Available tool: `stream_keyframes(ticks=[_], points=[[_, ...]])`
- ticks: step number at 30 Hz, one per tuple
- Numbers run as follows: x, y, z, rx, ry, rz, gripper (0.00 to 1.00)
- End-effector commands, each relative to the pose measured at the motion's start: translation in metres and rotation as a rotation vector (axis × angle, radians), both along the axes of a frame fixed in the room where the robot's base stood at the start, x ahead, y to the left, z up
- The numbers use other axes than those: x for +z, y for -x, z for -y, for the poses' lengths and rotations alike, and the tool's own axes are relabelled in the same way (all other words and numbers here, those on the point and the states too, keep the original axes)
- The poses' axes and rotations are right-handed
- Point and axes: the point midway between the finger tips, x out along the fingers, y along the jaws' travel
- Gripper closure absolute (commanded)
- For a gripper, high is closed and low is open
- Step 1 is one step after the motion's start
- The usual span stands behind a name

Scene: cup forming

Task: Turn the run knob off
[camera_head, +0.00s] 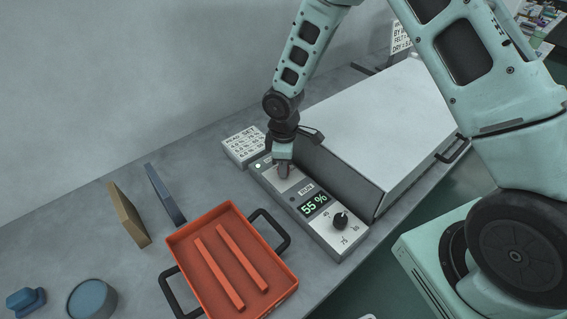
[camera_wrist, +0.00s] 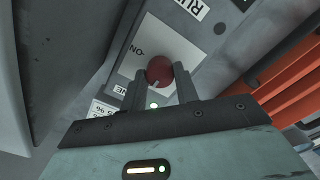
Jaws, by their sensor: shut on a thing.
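The run knob is red and round; in the wrist view the knob (camera_wrist: 159,70) sits between my two fingers on a white plate marked "ON". My gripper (camera_wrist: 158,88) is shut on it, with one finger at each side. In the head view my gripper (camera_head: 284,170) points down at the far end of the control panel (camera_head: 325,237) and hides most of the knob. A green light is lit on the panel beside the gripper (camera_head: 258,166). The panel display (camera_head: 314,204) reads "55 %".
A black dial (camera_head: 340,221) is on the panel's near end. A large white-topped box (camera_head: 375,120) stands to the right. An orange tray (camera_head: 201,285) with black handles is at the front left. A white sign block (camera_head: 243,147) stands behind the panel.

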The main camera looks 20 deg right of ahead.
Motion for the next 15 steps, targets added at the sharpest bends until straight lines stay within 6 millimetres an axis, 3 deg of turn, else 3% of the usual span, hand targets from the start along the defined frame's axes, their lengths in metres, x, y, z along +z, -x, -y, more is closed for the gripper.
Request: stream_keyframes(ticks=[3, 4, 6, 15], points=[[0.0004, -0.0003, 0.0001, 0.001, 0.000, 0.001, 0.93], [0.0004, -0.0003, 0.0001, 0.001, 0.000, 0.001, 0.67], [0.0004, -0.0003, 0.0000, 0.001, 0.000, 0.001, 0.48], [0.0011, -0.0003, 0.0000, 0.000, 0.000, 0.001, 0.48]])
